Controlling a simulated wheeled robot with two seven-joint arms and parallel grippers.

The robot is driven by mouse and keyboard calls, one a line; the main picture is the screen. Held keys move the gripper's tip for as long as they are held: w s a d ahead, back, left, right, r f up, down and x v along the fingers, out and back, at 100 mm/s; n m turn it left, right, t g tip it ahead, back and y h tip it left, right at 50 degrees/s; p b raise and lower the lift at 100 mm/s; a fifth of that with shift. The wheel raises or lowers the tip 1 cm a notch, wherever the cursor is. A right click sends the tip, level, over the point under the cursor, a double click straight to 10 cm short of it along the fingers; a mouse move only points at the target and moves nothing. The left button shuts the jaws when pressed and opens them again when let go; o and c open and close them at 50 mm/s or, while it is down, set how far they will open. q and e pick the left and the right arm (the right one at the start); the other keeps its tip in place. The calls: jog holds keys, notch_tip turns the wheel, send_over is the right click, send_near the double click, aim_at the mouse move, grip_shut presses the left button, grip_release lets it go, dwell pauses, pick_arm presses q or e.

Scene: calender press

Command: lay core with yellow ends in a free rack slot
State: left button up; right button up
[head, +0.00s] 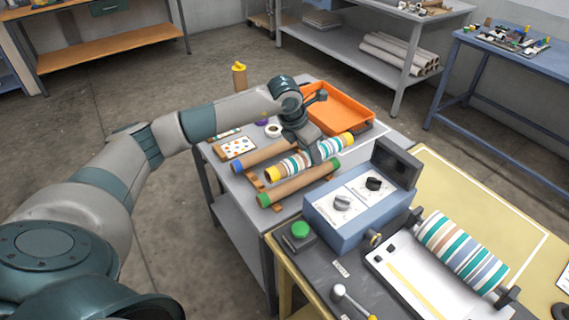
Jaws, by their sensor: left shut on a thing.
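The core with yellow ends (290,163), wrapped in white, teal and tan stripes, lies lengthwise at the wooden rack (255,183) on the grey table. My left gripper (311,149) comes down on it from above and is shut around its middle. A core with blue ends (258,158) lies behind it in the rack, and a core with green ends (300,184) lies in front. The yellow-ended core is between these two; I cannot tell whether it touches the rack. My right gripper is out of view.
An orange tray (345,110) sits at the back of the grey table. A dotted card (238,148) and a cup (273,131) are at its left. The blue control box (358,202) and striped press roll (462,252) stand at right front.

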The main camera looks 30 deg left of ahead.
pick_arm(q)
jog(key=a+f+p, duration=0.1)
jog(key=a+f, duration=0.1)
jog(key=a, duration=0.1)
jog(key=a+f+p, duration=0.1)
jog(key=a, duration=0.2)
jog(key=w+a+f+p, duration=0.1)
jog(key=a+f, duration=0.1)
jog(key=a, duration=0.1)
jog(key=shift+a+f+p, duration=0.3)
jog(key=shift+p, duration=0.05)
jog(key=shift+a+f, duration=0.2)
jog(key=shift+a, duration=0.05)
jog(key=shift+w, duration=0.1)
jog(key=shift+f+p, duration=0.45)
notch_tip(320, 180, down, 2)
jog(key=shift+f+p, duration=0.1)
jog(key=shift+p, duration=0.4)
jog(key=shift+f, duration=0.45)
